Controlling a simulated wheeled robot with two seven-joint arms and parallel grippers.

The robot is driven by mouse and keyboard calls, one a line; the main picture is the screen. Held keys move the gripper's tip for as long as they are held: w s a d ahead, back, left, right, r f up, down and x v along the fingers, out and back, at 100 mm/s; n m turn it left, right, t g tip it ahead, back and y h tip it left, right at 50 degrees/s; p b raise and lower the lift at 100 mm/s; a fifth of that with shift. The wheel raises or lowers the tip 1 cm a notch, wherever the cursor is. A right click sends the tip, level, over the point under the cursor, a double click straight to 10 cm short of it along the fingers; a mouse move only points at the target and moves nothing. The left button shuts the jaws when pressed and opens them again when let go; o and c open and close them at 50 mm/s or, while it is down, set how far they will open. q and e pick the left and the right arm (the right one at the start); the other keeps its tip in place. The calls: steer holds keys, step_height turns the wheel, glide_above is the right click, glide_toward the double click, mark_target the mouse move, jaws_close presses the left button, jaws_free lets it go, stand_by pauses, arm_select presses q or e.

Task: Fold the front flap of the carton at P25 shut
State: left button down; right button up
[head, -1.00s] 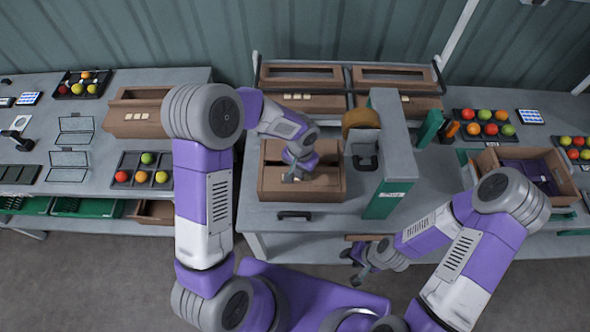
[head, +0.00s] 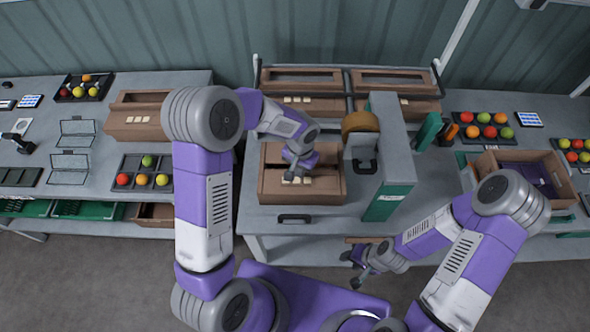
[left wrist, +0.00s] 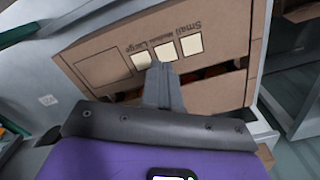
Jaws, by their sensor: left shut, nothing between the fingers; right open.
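The brown carton (head: 264,192) stands on the middle bench beside the grey and green machine. Its front flap (head: 325,183) leans in over the opening; I cannot tell if it lies fully flat. In the left wrist view the flap (left wrist: 218,62) shows three pale squares and printed size words. A dark gap with reddish contents shows beside its edge. My left gripper (head: 292,178) is shut and empty, its fingertips (left wrist: 158,72) at the flap by the pale squares, seemingly touching it. My right gripper (head: 356,272) is open and empty, low before the bench.
The machine (head: 388,160) with a tan tape roll (head: 360,122) stands close to the carton's right. More cartons stand on a rack (head: 348,88) behind. A black handle (head: 294,218) is at the bench front. A tomato tray (head: 128,168) lies on the left bench.

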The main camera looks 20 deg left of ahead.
arm_select(q)
step_height(320, 180, up, 5)
steer(key=p, duration=0.3)
steer(key=shift+r, duration=0.2)
arm_select(e)
step_height(320, 180, up, 4)
steer(key=shift+f, duration=0.2)
